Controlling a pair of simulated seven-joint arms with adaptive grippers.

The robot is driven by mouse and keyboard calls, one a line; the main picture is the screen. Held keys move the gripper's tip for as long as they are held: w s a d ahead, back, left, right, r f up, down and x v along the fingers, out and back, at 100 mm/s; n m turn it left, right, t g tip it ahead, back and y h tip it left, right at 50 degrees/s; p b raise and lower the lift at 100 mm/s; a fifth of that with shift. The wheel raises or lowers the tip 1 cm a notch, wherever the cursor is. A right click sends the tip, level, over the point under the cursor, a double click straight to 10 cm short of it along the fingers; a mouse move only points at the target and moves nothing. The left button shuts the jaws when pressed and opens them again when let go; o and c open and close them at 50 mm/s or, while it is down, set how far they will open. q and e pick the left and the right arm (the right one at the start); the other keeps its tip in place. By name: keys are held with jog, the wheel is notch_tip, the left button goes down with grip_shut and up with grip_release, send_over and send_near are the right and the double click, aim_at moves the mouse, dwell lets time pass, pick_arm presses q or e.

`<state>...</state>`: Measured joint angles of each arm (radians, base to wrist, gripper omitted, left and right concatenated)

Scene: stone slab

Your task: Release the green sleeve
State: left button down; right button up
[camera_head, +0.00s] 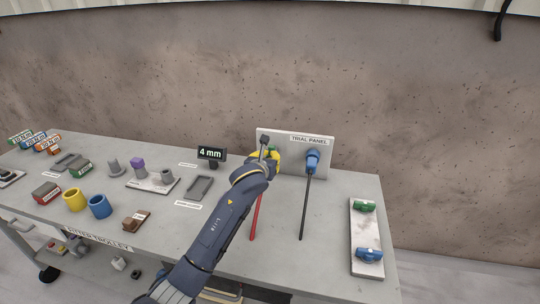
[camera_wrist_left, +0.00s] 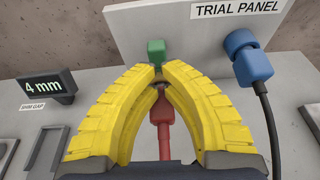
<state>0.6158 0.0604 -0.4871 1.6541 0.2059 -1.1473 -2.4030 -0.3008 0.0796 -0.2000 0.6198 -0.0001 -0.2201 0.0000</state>
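The green sleeve (camera_wrist_left: 156,47) is on the front of the white trial panel (camera_head: 321,143), at the top centre of the left wrist view. My left gripper (camera_wrist_left: 158,68) has its yellow fingers drawn together at its lower end. The tips overlap the lower corners of the green part, with only a narrow gap between them, and appear closed on it. A red plug (camera_wrist_left: 162,106) is below, between the fingers. In the head view my left gripper (camera_head: 268,157) is at the panel's left half and hides most of the sleeve. My right gripper is not in view.
A blue connector (camera_head: 313,160) with a black cable is on the panel's right half. A 4 mm display (camera_head: 211,154) stands left of the panel. A white board (camera_head: 367,233) holds a green and a blue piece at the right.

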aim_at(271, 150)
pick_arm(q)
jog(key=shift+w+d, duration=0.1)
jog(key=shift+w, duration=0.75)
jog(key=shift+w+d+r, duration=0.1)
jog(key=shift+w+d, duration=0.05)
jog(key=shift+w, duration=0.25)
jog(key=shift+w+d, duration=0.1)
jog(key=shift+w, duration=0.9)
jog(key=shift+s, duration=0.15)
jog(key=shift+s, duration=0.2)
jog(key=s, duration=0.3)
jog(key=shift+s+a, duration=0.35)
jog(key=shift+s, duration=0.05)
jog(key=v, duration=0.9)
jog(key=shift+s, duration=0.2)
jog(key=shift+a+r, duration=0.1)
